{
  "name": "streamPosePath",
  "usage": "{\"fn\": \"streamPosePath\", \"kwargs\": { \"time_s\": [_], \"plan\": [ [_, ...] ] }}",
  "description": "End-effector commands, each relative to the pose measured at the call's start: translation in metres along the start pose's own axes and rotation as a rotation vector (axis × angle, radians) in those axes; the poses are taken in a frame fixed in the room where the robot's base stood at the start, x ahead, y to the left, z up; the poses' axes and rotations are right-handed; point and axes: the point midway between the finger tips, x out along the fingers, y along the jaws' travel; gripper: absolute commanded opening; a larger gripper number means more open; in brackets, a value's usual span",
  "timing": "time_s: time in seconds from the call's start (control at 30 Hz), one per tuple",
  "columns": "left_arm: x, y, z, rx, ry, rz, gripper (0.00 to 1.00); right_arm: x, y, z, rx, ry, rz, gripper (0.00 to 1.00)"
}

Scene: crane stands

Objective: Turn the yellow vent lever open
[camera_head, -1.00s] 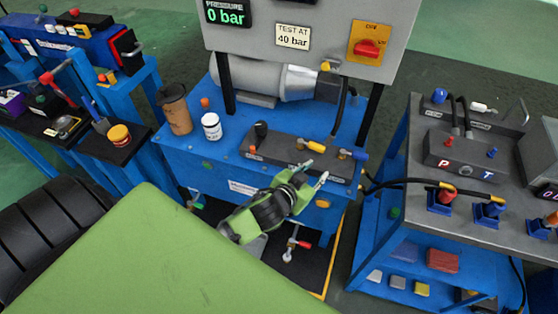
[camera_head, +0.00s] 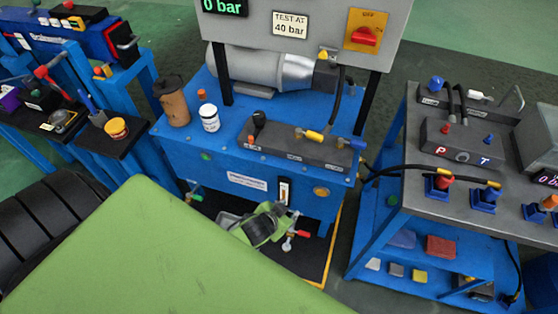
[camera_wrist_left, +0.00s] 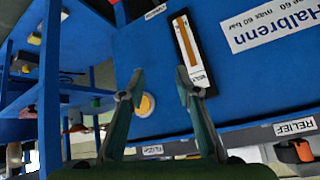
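The yellow vent lever (camera_head: 314,136) sits on top of the dark manifold block (camera_head: 285,148) on the blue bench in the head view, beside a blue lever (camera_head: 352,143). I cannot make it out in the left wrist view. My left gripper (camera_head: 283,207) is below and in front of the manifold, low before the bench's front face, apart from the lever. In the left wrist view its two fingers (camera_wrist_left: 162,88) stand apart with nothing between them, facing the blue front panel. My right gripper is not in view.
The front panel carries a sight gauge (camera_wrist_left: 188,50) and a yellow round cap (camera_wrist_left: 146,105). A red-handled valve (camera_head: 298,234) is below. A white jar (camera_head: 209,118) and brown cup (camera_head: 172,101) stand left of the manifold. Black hoses (camera_head: 410,181) run to the right bench.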

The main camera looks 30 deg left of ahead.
Motion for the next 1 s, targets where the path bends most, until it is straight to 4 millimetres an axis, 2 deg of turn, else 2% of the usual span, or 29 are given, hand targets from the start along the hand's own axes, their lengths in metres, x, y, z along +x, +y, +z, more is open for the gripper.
{"fn": "streamPosePath", "kwargs": {
  "time_s": [0.03,0.2,0.3,0.5,0.77,0.9,1.0],
  "plan": [
    [0.003,0.002,0.011,0.001,-0.017,0.003,0.31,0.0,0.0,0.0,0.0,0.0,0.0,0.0],
    [0.009,0.006,0.038,0.003,-0.061,0.012,0.31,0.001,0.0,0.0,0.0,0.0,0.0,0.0],
    [0.011,0.007,0.049,0.005,-0.079,0.015,0.31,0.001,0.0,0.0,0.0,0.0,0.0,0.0],
    [0.013,0.009,0.06,0.006,-0.096,0.019,0.31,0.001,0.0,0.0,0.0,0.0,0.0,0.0],
    [0.013,0.009,0.061,0.006,-0.097,0.02,0.31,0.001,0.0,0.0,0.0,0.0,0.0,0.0],
    [0.013,0.011,0.052,-0.005,-0.099,0.023,0.0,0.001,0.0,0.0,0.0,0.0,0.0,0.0],
    [0.01,0.017,0.026,-0.045,-0.116,0.04,0.0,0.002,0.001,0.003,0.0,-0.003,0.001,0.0]
  ]
}}
